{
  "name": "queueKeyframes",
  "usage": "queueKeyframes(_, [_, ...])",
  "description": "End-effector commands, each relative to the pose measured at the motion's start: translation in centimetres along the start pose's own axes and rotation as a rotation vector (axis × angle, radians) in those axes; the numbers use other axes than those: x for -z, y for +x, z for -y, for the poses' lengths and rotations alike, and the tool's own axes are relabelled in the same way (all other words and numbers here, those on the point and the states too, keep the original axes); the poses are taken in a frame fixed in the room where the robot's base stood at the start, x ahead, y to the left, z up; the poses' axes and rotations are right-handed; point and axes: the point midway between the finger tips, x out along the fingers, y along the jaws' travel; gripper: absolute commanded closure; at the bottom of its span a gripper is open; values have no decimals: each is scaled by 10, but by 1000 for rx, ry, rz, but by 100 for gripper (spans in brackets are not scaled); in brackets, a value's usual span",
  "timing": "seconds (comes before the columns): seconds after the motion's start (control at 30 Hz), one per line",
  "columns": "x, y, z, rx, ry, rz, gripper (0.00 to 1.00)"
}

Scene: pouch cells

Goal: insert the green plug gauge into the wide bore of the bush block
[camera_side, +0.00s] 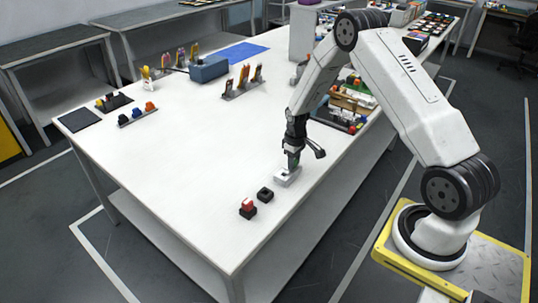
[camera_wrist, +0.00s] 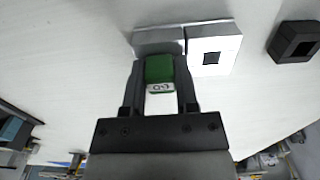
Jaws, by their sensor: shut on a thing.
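The green plug gauge (camera_wrist: 159,70) has a white label band and sits between the fingers of my gripper (camera_wrist: 160,80), which is shut on it. The pale metal bush block (camera_wrist: 228,45) lies just beyond the gauge in the wrist view, with one small dark square bore showing on its right part. The gauge and fingers cover much of its left part, so the wide bore and the gauge's lower end are hidden. I cannot tell whether the gauge has entered a bore.
A black block with a square opening (camera_side: 265,194) stands near the bush block; it also shows in the wrist view (camera_wrist: 293,43). A red piece on a black base (camera_side: 248,208) stands closer to the table's front edge. Bins with parts (camera_side: 345,112) lie behind. The white table (camera_side: 190,165) is clear to the left.

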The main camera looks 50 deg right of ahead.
Motion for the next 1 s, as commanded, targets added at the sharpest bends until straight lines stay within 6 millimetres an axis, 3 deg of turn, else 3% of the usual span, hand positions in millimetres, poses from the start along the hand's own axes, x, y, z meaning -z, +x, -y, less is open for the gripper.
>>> queueKeyframes(0.37, [0, -7, 0, 0, 0, -1, 100])
queueKeyframes(0.63, [0, -34, 0, -1, 0, -1, 100])
queueKeyframes(1.0, [-34, -74, 12, 0, 0, 0, 100])
